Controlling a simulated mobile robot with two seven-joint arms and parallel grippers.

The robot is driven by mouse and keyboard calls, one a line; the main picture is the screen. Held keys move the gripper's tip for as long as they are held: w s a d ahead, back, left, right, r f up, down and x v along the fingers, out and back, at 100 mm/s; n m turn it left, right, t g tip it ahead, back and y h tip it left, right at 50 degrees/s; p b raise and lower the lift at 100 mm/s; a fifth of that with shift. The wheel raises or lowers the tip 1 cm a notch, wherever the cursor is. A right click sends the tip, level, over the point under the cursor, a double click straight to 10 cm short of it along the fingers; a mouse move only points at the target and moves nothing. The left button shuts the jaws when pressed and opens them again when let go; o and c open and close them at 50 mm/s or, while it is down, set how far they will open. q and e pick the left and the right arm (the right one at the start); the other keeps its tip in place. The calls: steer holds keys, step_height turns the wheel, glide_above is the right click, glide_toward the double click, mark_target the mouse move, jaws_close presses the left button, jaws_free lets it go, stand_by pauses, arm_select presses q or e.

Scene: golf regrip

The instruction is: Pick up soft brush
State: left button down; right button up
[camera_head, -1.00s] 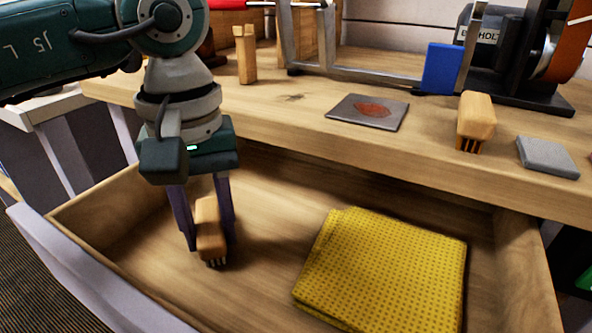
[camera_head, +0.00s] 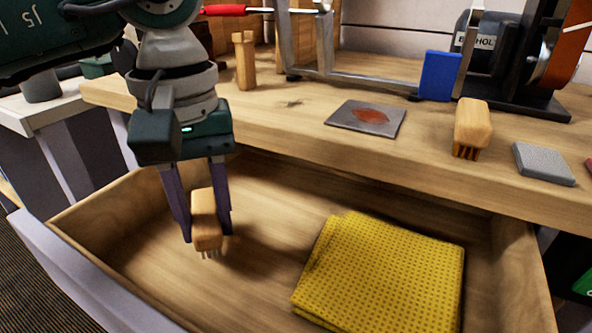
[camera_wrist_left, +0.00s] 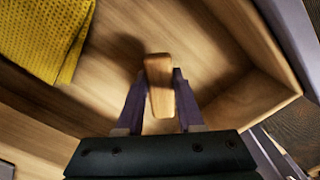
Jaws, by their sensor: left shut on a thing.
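A small wooden brush (camera_head: 206,222) with pale bristles pointing down is in the open drawer, at its left side in the head view. My left gripper (camera_head: 208,226) is shut on this brush, one finger on each side of its wooden body. The brush's wooden back (camera_wrist_left: 159,84) also shows between the fingers in the left wrist view. It looks slightly above the drawer floor. A second wooden brush (camera_head: 472,125) with darker brown bristles stands on the bench top at the right. My right gripper is not in view.
A folded yellow cloth (camera_head: 385,275) lies in the drawer (camera_head: 270,220) to the right of the held brush. On the bench are a metal plate with a reddish patch (camera_head: 366,118), a grey block (camera_head: 543,163), a blue block (camera_head: 440,73) and a grinder (camera_head: 520,60).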

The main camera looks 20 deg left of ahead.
arm_select(q)
step_height(320, 180, up, 17)
steer(key=p, duration=0.3)
step_height(320, 180, up, 28)
steer(key=m+p, duration=0.8)
steer(key=p, duration=1.8)
glide_above(205, 215)
steer(key=s+d, duration=0.1)
steer(key=d, duration=0.3)
steer(key=s+r+p, duration=0.3)
steer(key=r+p, duration=1.3)
steer(key=p, duration=0.1)
steer(key=s+r+p, duration=0.3)
steer(key=r+p, duration=1.4)
steer(key=p, duration=0.1)
